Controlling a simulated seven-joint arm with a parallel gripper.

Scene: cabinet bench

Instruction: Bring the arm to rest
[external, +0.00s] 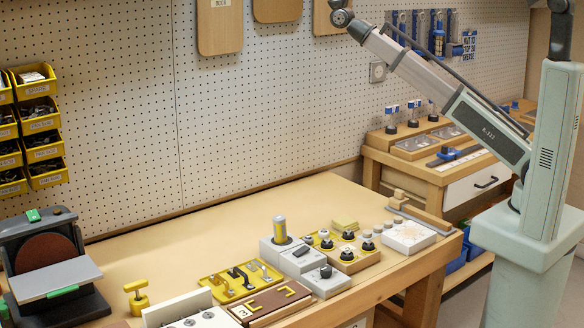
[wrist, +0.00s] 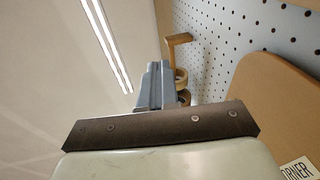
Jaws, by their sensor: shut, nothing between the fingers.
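My gripper shows in the wrist view, where its narrow grey-blue fingers (wrist: 155,82) stand together, shut and empty, beyond a dark screwed plate on a pale housing. It points up past the pegboard, clear of the bench. In the external view my arm (external: 430,82) reaches from its pale green column up and left to a round joint at the top edge. The gripper itself is out of that frame.
The pegboard (external: 130,110) stands close to the right in the wrist view, with a tan board (wrist: 280,105) hanging on it. A wooden bar and round tan pieces show beside the fingers. The bench (external: 180,235) holds small fixtures and a sander (external: 50,255), well below the arm.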

